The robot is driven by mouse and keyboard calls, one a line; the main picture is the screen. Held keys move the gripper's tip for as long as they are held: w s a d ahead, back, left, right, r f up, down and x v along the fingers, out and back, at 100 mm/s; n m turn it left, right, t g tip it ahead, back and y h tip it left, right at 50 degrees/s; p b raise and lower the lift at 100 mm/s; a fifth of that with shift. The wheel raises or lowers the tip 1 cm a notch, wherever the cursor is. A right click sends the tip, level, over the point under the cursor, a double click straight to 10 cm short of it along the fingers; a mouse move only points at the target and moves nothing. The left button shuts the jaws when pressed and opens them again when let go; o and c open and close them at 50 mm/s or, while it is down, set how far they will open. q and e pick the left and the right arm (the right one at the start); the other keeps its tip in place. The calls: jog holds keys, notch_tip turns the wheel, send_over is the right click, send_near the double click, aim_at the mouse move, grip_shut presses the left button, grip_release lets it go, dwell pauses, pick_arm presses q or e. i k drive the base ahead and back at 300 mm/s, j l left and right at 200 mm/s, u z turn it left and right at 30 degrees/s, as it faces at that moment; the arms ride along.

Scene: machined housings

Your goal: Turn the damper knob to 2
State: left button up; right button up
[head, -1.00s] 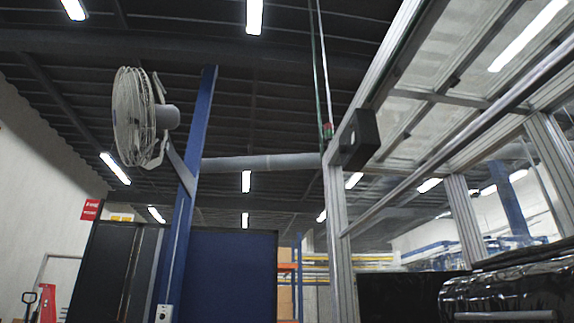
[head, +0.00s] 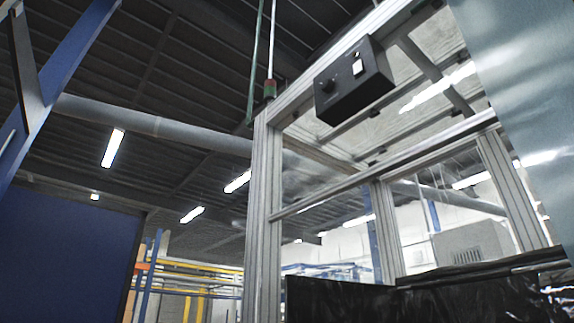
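A black control box (head: 353,80) is fixed high on the aluminium frame, right of centre in the head view. Its face carries a dark round knob (head: 327,86) on the left and a white switch or plate (head: 358,66) on the right. The knob's setting and any numbers are too small to read. I cannot tell from any label that this is the damper knob. Neither of my grippers is in view.
The aluminium frame's post (head: 262,215) stands below and left of the box. A blue column (head: 62,85) and a dark blue panel (head: 65,255) are at the left. A pale metallic surface (head: 525,110) fills the upper right. Black sheeting (head: 430,298) lies low at the right.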

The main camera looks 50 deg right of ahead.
aim_at(326, 85)
jog(key=i+z, duration=0.35)
jog(key=i+j+z, duration=0.3)
jog(key=i, duration=0.15)
jog(key=i+j+z, duration=0.2)
jog(key=i+z, duration=0.15)
